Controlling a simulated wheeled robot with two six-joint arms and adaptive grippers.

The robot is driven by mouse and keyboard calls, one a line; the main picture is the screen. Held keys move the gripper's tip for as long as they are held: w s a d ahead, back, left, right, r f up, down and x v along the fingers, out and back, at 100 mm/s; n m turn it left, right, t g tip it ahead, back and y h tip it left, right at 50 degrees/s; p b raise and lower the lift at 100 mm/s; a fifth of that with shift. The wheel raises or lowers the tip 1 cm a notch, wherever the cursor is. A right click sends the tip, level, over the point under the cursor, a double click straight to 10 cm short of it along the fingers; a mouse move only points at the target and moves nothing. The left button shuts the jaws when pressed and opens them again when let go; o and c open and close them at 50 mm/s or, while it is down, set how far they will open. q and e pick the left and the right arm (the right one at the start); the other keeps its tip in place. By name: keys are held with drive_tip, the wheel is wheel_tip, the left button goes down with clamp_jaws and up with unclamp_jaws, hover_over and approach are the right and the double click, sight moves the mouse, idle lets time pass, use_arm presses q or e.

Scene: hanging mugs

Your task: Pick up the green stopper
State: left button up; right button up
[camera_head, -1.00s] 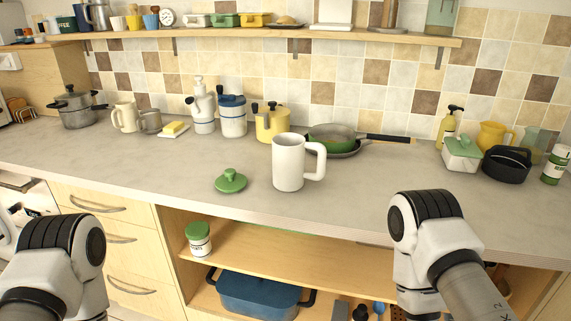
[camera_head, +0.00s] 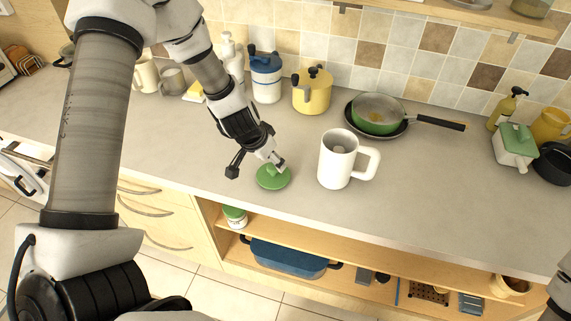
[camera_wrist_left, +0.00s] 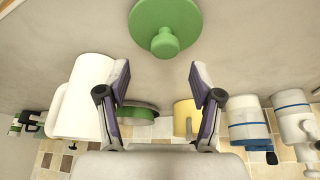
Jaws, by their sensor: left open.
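The green stopper (camera_head: 273,178), a round disc with a knob, lies flat on the counter near its front edge, left of the white mug (camera_head: 336,160). My left gripper (camera_head: 257,167) is open and empty just above and behind the stopper, hiding part of its top. In the left wrist view the stopper (camera_wrist_left: 166,22) is at the top centre, knob toward the camera, beyond the open fingers (camera_wrist_left: 160,78) and not between them. The white mug (camera_wrist_left: 88,95) shows at the left there. My right gripper is out of view.
A yellow pot (camera_head: 312,92), a blue-lidded white canister (camera_head: 266,80) and a green pan (camera_head: 378,116) stand at the back. A white dish with a green lid (camera_head: 516,145) is at the right. The counter front between mug and dish is clear.

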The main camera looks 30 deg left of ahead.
sight(273, 167)
use_arm(q)
drive_tip(key=shift+w+d+f, duration=0.1)
drive_tip(key=shift+d+f, duration=0.05)
drive_tip(key=shift+f, duration=0.65)
drive_tip(key=b+x, duration=0.1)
drive_tip(key=x, duration=0.1)
drive_tip(key=a+b+x, duration=0.1)
drive_tip(key=b+x, duration=0.1)
drive_tip(key=shift+f, duration=0.2)
drive_tip(key=shift+w+a, duration=0.1)
drive_tip(key=shift+w, duration=0.1)
drive_tip(key=shift+s+r, duration=0.15)
drive_tip(key=shift+c, duration=0.6)
drive_tip(key=shift+s+d+r, duration=0.1)
drive_tip(key=shift+d, duration=0.15)
drive_tip(key=c, duration=1)
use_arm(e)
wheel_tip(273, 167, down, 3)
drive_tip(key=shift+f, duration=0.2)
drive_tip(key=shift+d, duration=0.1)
